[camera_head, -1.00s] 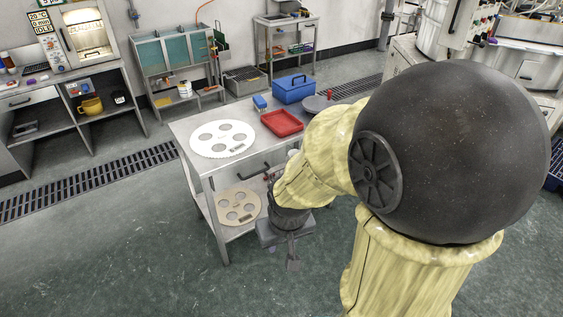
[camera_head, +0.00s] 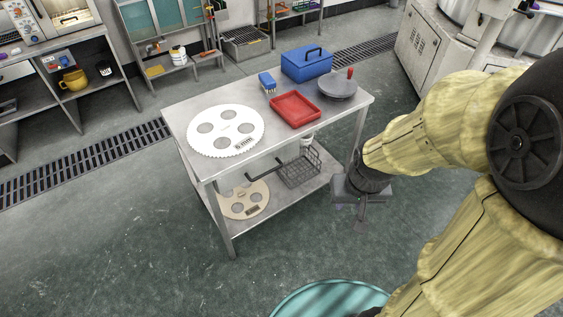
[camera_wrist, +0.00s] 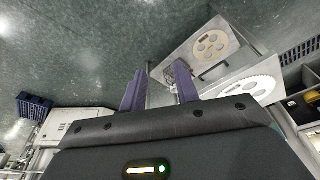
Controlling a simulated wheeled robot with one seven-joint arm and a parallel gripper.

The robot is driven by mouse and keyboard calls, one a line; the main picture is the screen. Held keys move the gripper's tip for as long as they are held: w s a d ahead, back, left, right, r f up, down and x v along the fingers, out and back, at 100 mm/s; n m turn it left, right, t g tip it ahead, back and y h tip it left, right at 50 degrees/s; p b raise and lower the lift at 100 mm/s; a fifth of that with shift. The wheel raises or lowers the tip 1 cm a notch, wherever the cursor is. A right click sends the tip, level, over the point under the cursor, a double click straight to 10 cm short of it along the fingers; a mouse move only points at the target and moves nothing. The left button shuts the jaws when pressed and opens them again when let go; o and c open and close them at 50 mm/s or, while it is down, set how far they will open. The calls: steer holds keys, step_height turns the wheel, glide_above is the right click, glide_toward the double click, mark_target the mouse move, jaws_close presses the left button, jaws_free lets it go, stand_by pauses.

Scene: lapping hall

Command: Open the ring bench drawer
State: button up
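The ring bench (camera_head: 190,103) is a steel table standing in the middle of the head view. A dark bar handle (camera_head: 278,166) runs along its front below the top; the drawer seems shut, though its front is hard to make out. My gripper (camera_head: 361,217) hangs to the right of the bench's front right corner, apart from the handle and pointing down. In the wrist view its two purple fingers (camera_wrist: 160,85) are spread with nothing between them. The handle also shows there (camera_wrist: 213,70), beyond the fingers and to the right.
The lower shelf holds a beige disc (camera_head: 244,200) and a wire basket (camera_head: 300,168). A teal round object (camera_head: 328,300) stands in front.

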steer(key=w+a+f+n+t+y+b, duration=0.15)
steer(key=w+f+n+t+b, duration=0.45)
steer(key=w+f+n+b, duration=0.75)
steer(key=w+a+f+n+t+y+b, duration=0.2)
steer(key=w+a+f+n+y+b, duration=0.1)
steer(key=f+b, duration=0.5)
steer(key=w+a+f+n+t+y+b, duration=0.2)
steer(key=w+a+f+n+y+b, duration=0.2)
steer(key=f, duration=0.8)
steer(key=w+a+n+b, duration=0.2)
steer(key=w+n+b, duration=0.1)
steer(key=n+b, duration=0.1)
steer(key=shift+w+b, duration=0.3)
steer(key=shift+b, duration=0.45)
steer(key=shift+a, duration=0.1)
